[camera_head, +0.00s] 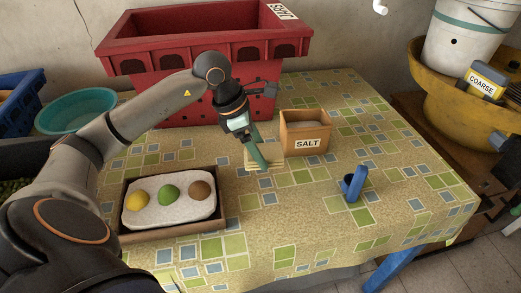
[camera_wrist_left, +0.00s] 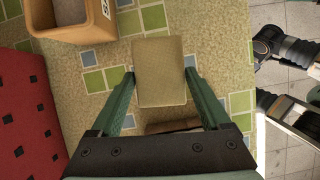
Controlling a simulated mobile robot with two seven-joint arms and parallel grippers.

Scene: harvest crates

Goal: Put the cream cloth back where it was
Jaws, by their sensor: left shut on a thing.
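The cream cloth (camera_wrist_left: 160,72) is a small, flat, folded rectangle. My left gripper (camera_wrist_left: 160,78) is shut on it, with one green finger at each side edge. In the head view the cloth (camera_head: 270,165) lies low at the tips of the left gripper (camera_head: 257,153), just left of the salt box (camera_head: 304,139). I cannot tell whether it touches the tablecloth. My right gripper cannot be made out clearly; dark arm parts show at the right edge.
A red crate (camera_head: 205,80) stands behind. A shallow box (camera_head: 170,233) with three round items on white is at front left. A blue object (camera_head: 352,184) stands at right. The patterned table (camera_head: 300,225) is clear between them. A teal basin (camera_head: 76,110) is at left.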

